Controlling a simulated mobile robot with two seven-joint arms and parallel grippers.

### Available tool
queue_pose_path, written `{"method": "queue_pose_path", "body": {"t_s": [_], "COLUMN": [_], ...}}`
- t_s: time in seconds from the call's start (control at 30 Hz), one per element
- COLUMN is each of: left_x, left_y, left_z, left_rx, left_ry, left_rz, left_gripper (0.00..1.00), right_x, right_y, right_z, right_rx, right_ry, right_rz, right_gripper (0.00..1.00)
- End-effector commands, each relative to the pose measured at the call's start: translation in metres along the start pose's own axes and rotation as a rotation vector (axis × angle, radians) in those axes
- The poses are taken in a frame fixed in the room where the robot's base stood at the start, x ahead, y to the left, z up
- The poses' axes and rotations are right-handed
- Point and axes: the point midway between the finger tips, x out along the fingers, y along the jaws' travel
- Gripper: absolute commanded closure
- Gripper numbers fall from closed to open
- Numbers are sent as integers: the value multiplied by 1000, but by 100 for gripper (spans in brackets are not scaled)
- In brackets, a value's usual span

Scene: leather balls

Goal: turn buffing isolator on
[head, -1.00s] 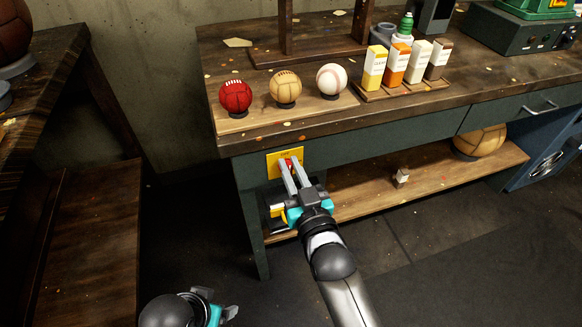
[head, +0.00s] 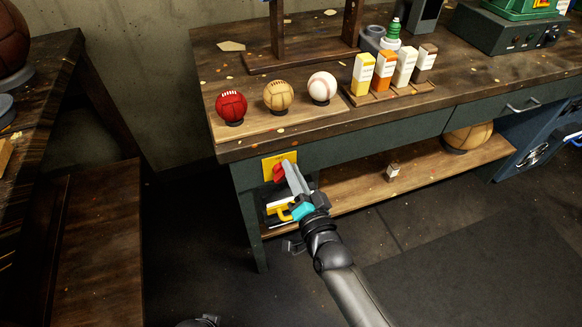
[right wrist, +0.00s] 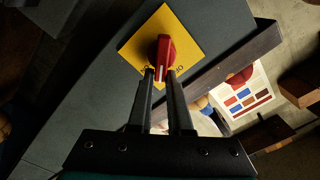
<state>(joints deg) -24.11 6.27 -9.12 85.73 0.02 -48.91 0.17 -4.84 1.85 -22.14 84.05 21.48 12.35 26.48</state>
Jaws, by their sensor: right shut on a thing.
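The buffing isolator is a yellow square plate (head: 268,168) with a red rotary handle (head: 280,172), on the front left of the green workbench. In the right wrist view the red handle (right wrist: 164,50) stands out from the yellow plate (right wrist: 181,27). Small dark letters beside the handle are partly hidden by my fingers. My right gripper (head: 287,168) has its fingers shut on the handle's end; the wrist view shows the fingertips (right wrist: 161,74) on either side of it.
A yellow padlock-like item (head: 284,213) sits just below the isolator, close to my right gripper. The bench top (head: 310,116) overhangs above, carrying a red ball (head: 231,107), a tan ball (head: 278,95) and a white ball (head: 322,87). Open floor lies in front.

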Motion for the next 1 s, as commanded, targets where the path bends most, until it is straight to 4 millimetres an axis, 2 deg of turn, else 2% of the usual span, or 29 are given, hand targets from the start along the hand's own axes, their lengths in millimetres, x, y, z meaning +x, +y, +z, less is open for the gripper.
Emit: {"method": "queue_pose_path", "body": {"t_s": [0.03,0.6,0.8,1.0], "left_x": [1,-5,-12,-17], "left_y": [-1,2,2,5], "left_z": [1,-7,-14,-11], "left_rx": [1,0,-1,-3], "left_ry": [-1,4,8,-2], "left_rz": [-1,2,3,8], "left_gripper": [21,21,21,21], "right_x": [-3,-3,-3,-3], "right_y": [4,13,14,15], "right_z": [10,14,15,16], "right_rx": [44,547,663,728], "right_ry": [-26,-22,-21,-21], "right_rz": [10,14,14,14], "right_gripper": [100,100,100,100]}}
